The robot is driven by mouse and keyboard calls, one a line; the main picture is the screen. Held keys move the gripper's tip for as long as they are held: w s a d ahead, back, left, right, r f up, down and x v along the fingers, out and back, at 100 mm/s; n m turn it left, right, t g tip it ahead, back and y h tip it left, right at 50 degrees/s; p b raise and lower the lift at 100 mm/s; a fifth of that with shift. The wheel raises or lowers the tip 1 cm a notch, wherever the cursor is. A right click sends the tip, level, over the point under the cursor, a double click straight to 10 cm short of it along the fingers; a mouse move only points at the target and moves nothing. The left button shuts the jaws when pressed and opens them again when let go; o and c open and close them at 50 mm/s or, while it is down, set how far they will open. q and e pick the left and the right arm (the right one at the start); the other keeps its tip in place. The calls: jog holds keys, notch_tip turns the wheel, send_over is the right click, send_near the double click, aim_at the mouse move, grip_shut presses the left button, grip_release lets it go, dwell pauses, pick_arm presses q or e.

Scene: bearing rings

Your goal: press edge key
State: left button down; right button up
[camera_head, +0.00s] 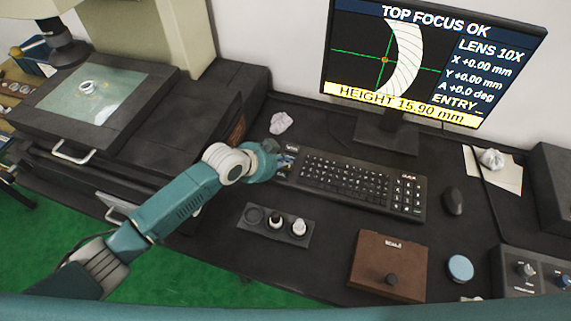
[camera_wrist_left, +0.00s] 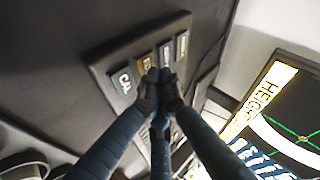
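The black keyboard (camera_head: 352,184) lies on the dark bench below the monitor. My left gripper (camera_head: 284,161) is over its left end, where a small key block shows. In the left wrist view the left gripper (camera_wrist_left: 160,80) has its dark fingers drawn together with nothing between them. The fingertips overlap a row of labelled keys. A key marked CAL (camera_wrist_left: 123,81) is at the left, and beside it a yellow-lettered key (camera_wrist_left: 147,64) starts with E, its rest hidden by the fingertips. I cannot tell whether the fingertips touch a key. My right gripper is not in view.
The monitor (camera_head: 425,60) reads TOP FOCUS OK, HEIGHT 15.90 mm and ENTRY. A mouse (camera_head: 453,201) lies right of the keyboard. A tray (camera_head: 258,222) with small round parts, a brown box (camera_head: 388,266) and a blue round tin (camera_head: 460,268) lie in front. Crumpled paper (camera_head: 281,123) lies behind the gripper.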

aim_at(285, 168)
pick_arm(q)
jog(key=shift+r+p, duration=0.35)
jog(key=shift+r, duration=0.2)
notch_tip(285, 168, up, 5)
jog(key=p, duration=0.4)
jog(key=shift+r+p, duration=0.1)
jog(key=shift+p, duration=0.3)
